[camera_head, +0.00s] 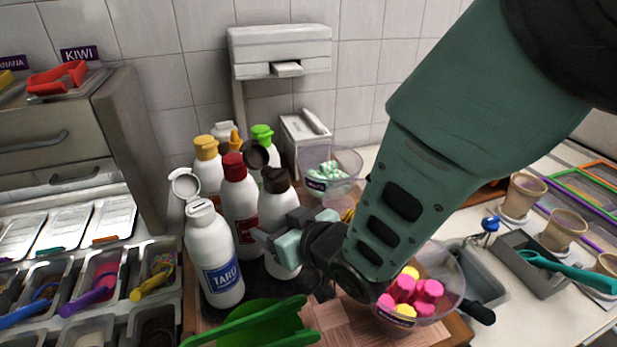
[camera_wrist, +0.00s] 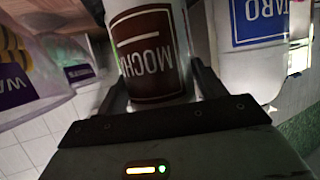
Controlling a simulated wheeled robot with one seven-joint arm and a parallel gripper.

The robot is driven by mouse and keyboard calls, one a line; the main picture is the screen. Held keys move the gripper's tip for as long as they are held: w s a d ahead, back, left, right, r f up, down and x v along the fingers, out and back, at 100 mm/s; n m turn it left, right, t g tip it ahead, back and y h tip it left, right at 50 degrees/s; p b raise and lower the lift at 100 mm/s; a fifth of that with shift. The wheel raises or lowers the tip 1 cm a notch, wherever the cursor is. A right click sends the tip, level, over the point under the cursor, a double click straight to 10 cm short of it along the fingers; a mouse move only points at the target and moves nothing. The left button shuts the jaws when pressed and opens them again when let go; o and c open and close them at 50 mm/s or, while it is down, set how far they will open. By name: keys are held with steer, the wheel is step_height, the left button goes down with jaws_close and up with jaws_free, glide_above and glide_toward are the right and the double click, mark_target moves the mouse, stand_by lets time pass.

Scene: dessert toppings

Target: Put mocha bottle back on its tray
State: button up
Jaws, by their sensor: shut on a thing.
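The mocha bottle (camera_head: 285,258) is white with a dark brown cap and stands upright at the front right of a cluster of bottles. My gripper (camera_head: 280,232) is shut on its body from the right. In the wrist view the brown MOCHA label (camera_wrist: 150,52) shows upside down between my gripper's fingers (camera_wrist: 160,95). A dark tray (camera_head: 252,284) shows under and in front of the bottles. The mocha bottle's base is at the tray; I cannot tell whether it touches. The taro bottle (camera_head: 212,255), lid open, stands left of it.
A red-capped bottle (camera_head: 238,205) stands close behind, with several others at the back. A green scoop-like item (camera_head: 250,325) lies in front. A clear bowl of pink and yellow pieces (camera_head: 450,290) stands right, and a clear bowl with mint pieces (camera_head: 345,163) behind. Topping bins (camera_head: 100,275) are left.

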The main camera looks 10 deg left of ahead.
steer(key=shift+f, duration=1)
steer(key=shift+f, duration=0.3)
steer(key=o, duration=1)
steer(key=shift+c, duration=0.2)
